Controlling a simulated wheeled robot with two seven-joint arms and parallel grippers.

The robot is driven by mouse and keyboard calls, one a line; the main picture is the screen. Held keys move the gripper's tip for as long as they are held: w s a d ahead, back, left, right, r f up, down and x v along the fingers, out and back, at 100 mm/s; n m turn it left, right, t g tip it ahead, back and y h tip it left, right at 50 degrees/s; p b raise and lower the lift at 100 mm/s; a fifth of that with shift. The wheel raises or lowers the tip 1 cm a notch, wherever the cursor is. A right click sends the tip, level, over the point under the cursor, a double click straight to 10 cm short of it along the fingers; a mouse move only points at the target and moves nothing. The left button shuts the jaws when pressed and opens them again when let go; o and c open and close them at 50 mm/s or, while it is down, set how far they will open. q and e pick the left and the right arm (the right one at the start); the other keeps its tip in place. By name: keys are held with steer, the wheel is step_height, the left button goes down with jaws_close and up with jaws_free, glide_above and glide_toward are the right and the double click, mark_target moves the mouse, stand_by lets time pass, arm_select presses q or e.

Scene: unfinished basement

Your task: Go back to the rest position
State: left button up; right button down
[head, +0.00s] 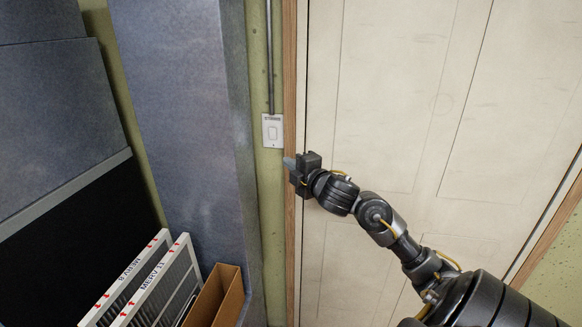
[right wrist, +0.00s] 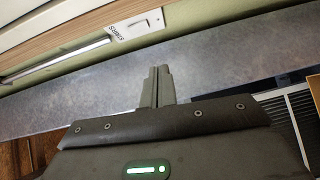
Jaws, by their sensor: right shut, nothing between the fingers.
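My right gripper (head: 290,163) is shut and empty. In the head view it is raised in front of the door frame, just below a white wall switch (head: 272,131). I cannot tell whether it touches anything. In the right wrist view the closed fingers (right wrist: 157,84) point toward the grey-blue metal surface, and the switch plate (right wrist: 135,25) shows above them. My right arm (head: 375,215) reaches in from the lower right. My left gripper is not in view.
A pale panelled door (head: 400,100) with a wooden frame (head: 290,60) stands behind my arm. Grey-blue metal ducting (head: 185,90) fills the left. Framed filters (head: 160,285) and an open cardboard box (head: 217,297) stand at the lower left. A conduit (head: 269,60) runs above the switch.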

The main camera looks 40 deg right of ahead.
steer(key=shift+f, duration=0.1)
stand_by(0.5)
